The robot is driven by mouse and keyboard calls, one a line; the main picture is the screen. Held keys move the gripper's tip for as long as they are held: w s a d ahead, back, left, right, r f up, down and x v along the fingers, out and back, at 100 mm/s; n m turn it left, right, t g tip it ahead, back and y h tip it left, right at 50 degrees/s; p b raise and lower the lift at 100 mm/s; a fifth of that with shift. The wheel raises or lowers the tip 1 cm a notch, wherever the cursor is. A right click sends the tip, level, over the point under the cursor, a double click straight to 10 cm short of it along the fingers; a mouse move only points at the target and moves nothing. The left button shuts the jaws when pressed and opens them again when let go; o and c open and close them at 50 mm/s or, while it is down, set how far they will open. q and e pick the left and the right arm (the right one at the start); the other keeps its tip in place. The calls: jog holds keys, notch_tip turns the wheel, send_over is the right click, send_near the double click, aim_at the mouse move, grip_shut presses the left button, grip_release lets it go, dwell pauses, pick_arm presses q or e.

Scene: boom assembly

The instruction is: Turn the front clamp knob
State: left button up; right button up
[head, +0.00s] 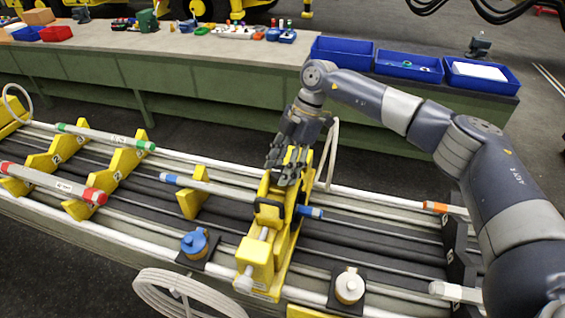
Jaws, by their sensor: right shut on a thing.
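A yellow clamp (256,254) stands across the long grey rails in the middle of the head view, over a blue-ended tube (312,212). A black part (268,213) sits on the clamp's front half. My right gripper (285,177) points down at the far, upper half of the clamp. Its dark fingers are shut on the front clamp knob there; the fingers hide the knob, so its angle cannot be told. My left gripper is not in view.
A blue-capped fitting (195,243) and a white-capped fitting (349,286) stand on the near rail either side of the clamp. Red-ended (52,181) and green-ended (105,136) tubes lie at left. Blue bins (407,66) stand on the workbench (185,87) behind.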

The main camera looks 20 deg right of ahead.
jog(key=m+t, duration=0.1)
jog(key=m, duration=0.1)
jog(key=m+p, duration=0.1)
jog(key=m, duration=0.1)
jog(key=shift+s+m+t, duration=0.2)
jog(key=shift+m+t, duration=0.1)
jog(key=shift+t, duration=0.1)
jog(key=m+t, duration=0.1)
jog(key=m, duration=0.3)
jog(key=shift+s+f+h, duration=0.1)
jog(key=shift+h, duration=0.2)
jog(key=shift+m+t, duration=0.3)
jog(key=shift+m, duration=0.1)
jog(key=o, duration=1.1)
jog(key=shift+c, duration=0.2)
